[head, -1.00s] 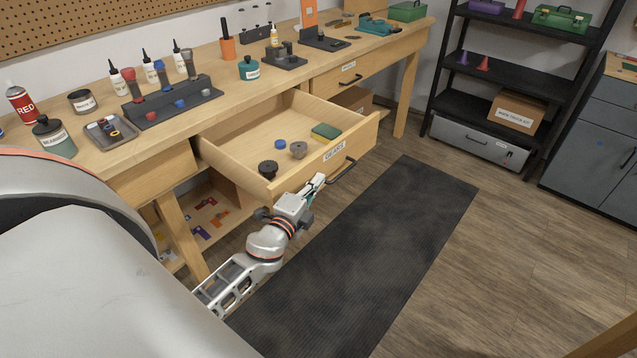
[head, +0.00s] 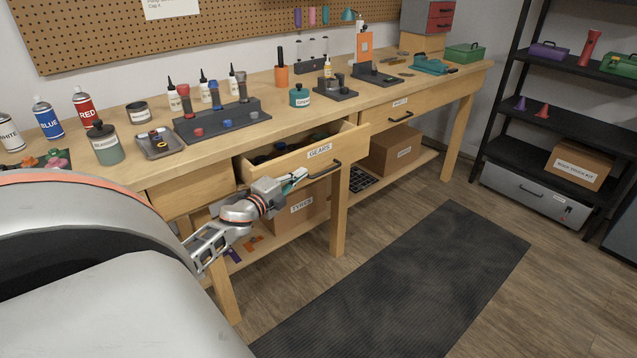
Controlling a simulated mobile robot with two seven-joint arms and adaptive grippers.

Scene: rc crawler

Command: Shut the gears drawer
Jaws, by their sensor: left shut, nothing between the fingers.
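The gears drawer (head: 342,146) is in the workbench, with a "GEARS" label on its wooden front. It stands partly open, with a narrow strip of its inside showing and some dark parts in it. Its dark bar handle (head: 326,170) is on the front, below the label. My left gripper (head: 298,176) is at the drawer front, left of the handle, with its fingers shut and empty. Its fingertips are at or very close to the front face; I cannot tell if they touch. My right gripper is not in view.
The bench top (head: 330,112) holds bottles, cans, trays and tool stands. A "TYRES" box (head: 302,208) and another cardboard box (head: 396,150) sit on the lower shelf. A bench leg (head: 340,215) stands below the drawer. A dark mat (head: 400,280) lies on open floor.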

